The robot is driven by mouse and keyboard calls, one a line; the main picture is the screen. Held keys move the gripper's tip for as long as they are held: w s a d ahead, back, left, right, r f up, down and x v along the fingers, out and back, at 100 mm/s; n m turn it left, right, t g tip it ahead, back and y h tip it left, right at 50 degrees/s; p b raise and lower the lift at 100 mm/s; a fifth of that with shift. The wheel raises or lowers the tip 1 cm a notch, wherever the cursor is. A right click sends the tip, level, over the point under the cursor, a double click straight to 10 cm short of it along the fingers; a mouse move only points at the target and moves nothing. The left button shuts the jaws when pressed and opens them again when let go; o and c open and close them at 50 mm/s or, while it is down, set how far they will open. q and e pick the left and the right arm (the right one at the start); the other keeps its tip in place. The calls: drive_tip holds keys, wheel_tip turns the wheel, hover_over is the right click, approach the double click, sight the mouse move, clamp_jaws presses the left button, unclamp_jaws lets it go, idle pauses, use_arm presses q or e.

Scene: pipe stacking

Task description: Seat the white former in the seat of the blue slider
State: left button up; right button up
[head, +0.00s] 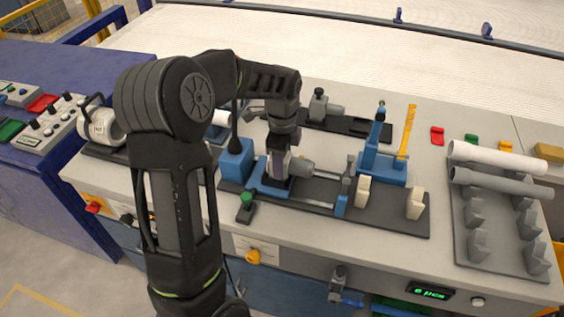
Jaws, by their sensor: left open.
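My left gripper (280,172) points down over the left part of a dark fixture plate (390,217). Its jaws are open, but the fingertips are partly hidden and I cannot tell what lies between them. A blue slider base (264,190) shows under and beside the gripper; its seat is hidden. A grey cylinder (301,168) is right beside the gripper. Two upright cream-white blocks stand on the plate, one near the middle (363,191) and one at its right end (415,203). I cannot tell whether either is the white former. My right gripper is not in view.
A blue block (236,163) stands left of the gripper and a blue lever stand (384,165) to the right. A white pipe (510,160) and a grey pipe (500,182) lie on the rack (490,220) at right.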

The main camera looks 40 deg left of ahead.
use_arm(q)
wheel_tip(320, 180, up, 8)
drive_tip(key=shift+f, duration=0.2)
idle(0.5)
